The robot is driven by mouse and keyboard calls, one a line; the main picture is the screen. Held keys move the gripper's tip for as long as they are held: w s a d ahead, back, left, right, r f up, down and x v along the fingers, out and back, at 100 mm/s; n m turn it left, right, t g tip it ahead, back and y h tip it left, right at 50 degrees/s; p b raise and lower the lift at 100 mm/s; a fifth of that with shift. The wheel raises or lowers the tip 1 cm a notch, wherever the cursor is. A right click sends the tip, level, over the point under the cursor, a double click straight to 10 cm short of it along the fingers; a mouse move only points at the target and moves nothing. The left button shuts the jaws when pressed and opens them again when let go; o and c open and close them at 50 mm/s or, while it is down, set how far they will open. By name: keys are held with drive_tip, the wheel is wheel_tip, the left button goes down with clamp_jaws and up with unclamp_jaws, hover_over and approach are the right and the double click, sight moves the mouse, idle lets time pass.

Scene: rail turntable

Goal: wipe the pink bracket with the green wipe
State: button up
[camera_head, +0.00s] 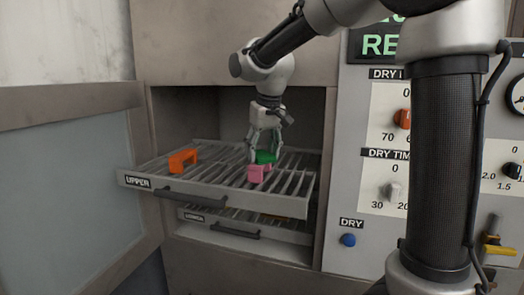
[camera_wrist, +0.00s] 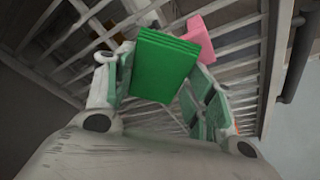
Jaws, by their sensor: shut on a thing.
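The pink bracket (camera_head: 258,173) sits on the slatted upper rack, near its right part. It also shows in the wrist view (camera_wrist: 197,38), partly hidden behind the green wipe. The green wipe (camera_head: 266,157) is a thick folded block, clear in the wrist view (camera_wrist: 162,64). My gripper (camera_head: 264,150) points down over the rack and is shut on the green wipe. The wipe is right at the pink bracket, just behind it in the head view. I cannot tell whether they touch.
The rack labelled UPPER (camera_head: 205,193) is pulled out of the cabinet. An orange bracket (camera_head: 183,160) stands on its left part. A lower rack (camera_head: 235,227) is beneath. An open door (camera_head: 75,180) stands left, and a control panel (camera_head: 375,245) is right.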

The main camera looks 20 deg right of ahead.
drive_tip(key=shift+r, duration=3.95)
